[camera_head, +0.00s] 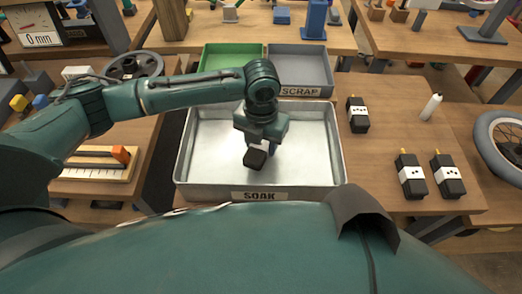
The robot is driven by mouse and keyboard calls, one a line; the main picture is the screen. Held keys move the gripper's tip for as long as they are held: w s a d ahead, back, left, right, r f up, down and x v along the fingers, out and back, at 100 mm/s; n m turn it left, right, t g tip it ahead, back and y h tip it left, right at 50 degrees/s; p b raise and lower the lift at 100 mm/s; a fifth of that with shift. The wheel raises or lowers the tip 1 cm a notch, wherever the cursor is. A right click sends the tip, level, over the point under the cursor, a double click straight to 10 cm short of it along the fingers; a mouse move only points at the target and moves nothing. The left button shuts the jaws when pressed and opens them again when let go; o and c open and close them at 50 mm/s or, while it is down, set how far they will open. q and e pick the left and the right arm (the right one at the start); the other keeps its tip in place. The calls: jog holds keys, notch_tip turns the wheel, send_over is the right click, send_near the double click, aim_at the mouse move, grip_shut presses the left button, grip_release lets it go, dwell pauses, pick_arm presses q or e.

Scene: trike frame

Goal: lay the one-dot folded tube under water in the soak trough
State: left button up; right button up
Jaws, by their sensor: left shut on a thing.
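The soak trough (335,165) is a light metal tray with a SOAK label on its front wall. My left gripper (264,146) is over the middle of the trough, pointing down. It is shut on a dark folded tube (256,158). The tube's dots are not visible. I cannot tell whether the tube touches the water or the trough floor. Three black folded tubes with white dotted bands stand or lie on the table to the right: one near the trough (357,115), two nearer the front (411,176) and (448,175). My right gripper does not show.
Behind the trough are a green bin (232,55) and a grey bin (300,65) labelled SCRAP. A wheel (500,145) is at the right edge.

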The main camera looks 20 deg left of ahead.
pick_arm(q)
jog(key=shift+f, duration=1.6)
jog(key=o, duration=1)
jog(key=shift+f, duration=0.15)
jog(key=shift+o, duration=0.2)
notch_tip(320, 180, up, 12)
jog(key=shift+r+p, duration=0.2)
jog(key=shift+p, duration=0.1)
